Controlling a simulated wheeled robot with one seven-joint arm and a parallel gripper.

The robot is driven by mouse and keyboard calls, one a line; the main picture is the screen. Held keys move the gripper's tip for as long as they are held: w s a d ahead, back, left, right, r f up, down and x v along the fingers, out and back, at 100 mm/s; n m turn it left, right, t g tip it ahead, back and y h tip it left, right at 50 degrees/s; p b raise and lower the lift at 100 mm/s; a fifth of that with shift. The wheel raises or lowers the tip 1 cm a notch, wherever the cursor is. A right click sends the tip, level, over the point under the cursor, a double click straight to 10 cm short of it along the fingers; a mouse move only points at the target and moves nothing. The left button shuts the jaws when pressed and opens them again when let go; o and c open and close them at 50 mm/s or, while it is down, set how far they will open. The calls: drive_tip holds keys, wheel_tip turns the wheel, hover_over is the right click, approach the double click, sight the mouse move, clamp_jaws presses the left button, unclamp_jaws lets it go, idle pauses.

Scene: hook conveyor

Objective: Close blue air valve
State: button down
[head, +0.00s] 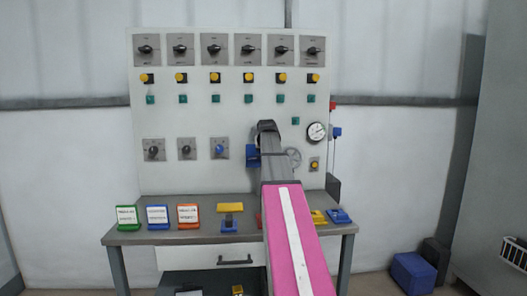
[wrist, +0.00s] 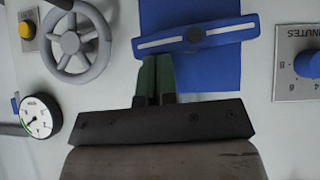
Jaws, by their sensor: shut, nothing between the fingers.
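In the wrist view a blue handle bar (wrist: 230,36) with a white stripe and a dark hub crosses a blue plate (wrist: 205,76). It lies nearly level in that picture, slightly tilted. Part of the blue plate shows in the head view (head: 252,158), left of my arm. My gripper (wrist: 155,62) has its green fingers together and empty, by the bar's left half; I cannot tell if they touch. A smaller blue piece (head: 336,132) sits right of the gauge on the panel's edge. I cannot tell which blue part is the air valve. My arm hides the fingers in the head view.
A grey handwheel (wrist: 75,43), a gauge (wrist: 40,117) and a blue knob (wrist: 308,64) are near my gripper on the panel. A workbench (head: 190,236) below holds label stands and coloured blocks. A red piece (head: 333,105) is above the smaller blue one.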

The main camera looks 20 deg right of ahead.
drive_tip(key=shift+s+d+f, duration=0.1)
drive_tip(key=shift+d+f, duration=0.15)
idle(0.6)
drive_tip(key=w+d+r+v, duration=0.1)
drive_tip(key=r+v, duration=0.1)
drive_tip(key=v, duration=1.1)
drive_tip(key=shift+w, duration=0.4)
drive_tip(key=shift+f, duration=0.1)
